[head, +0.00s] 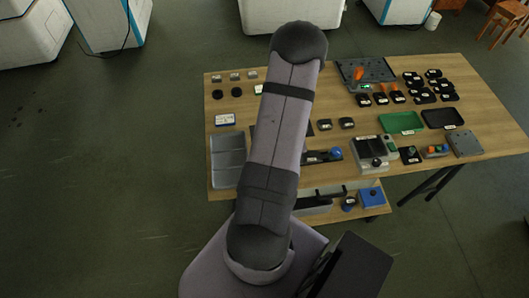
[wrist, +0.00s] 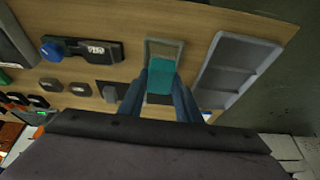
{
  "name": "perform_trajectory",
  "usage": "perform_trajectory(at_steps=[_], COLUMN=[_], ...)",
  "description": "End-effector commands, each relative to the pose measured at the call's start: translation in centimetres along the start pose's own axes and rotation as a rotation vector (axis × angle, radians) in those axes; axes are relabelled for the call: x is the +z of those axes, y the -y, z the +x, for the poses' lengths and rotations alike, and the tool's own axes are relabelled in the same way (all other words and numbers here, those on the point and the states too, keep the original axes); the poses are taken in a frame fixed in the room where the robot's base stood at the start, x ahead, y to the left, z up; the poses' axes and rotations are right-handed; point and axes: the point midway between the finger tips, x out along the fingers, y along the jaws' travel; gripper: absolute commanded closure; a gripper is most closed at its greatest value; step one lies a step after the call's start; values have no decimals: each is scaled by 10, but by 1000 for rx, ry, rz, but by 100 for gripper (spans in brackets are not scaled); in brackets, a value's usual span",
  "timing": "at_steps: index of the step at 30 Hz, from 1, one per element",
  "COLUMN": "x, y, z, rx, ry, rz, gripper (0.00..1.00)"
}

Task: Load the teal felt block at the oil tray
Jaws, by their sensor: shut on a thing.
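The teal felt block (wrist: 160,78) is in the wrist view, between the two blue fingers of my gripper (wrist: 162,86). My gripper is shut on it. Beyond the block is a pale grey rectangular frame (wrist: 180,44) on the wooden table; I cannot tell whether the block touches it. In the head view my own arm hides the gripper and the block. A green tray (head: 402,122) and a black tray (head: 443,118) lie at the right of the table; their labels are too small to read, so I cannot tell which is the oil tray.
A grey compartment tray (head: 228,158) stands at the table's left edge; it also shows in the wrist view (wrist: 232,70). A dark fixture with a blue knob (wrist: 50,50) is left of the block. Several small labelled black parts stand around. Bare wood (wrist: 128,68) shows beside the block.

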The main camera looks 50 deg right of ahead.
Motion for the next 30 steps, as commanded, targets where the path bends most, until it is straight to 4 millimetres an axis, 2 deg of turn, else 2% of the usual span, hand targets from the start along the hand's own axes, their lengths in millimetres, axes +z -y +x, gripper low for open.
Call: perform_trajectory(at_steps=[3, 9, 17, 30], x=[-15, -23, -20, -6], y=[1, 2, 2, 2], z=[4, 5, 11, 43], rx=[-1, 1, 1, 1], ry=[0, 3, 3, 3], rz=[-18, -23, -22, -22], gripper=[87, 87, 87, 87])
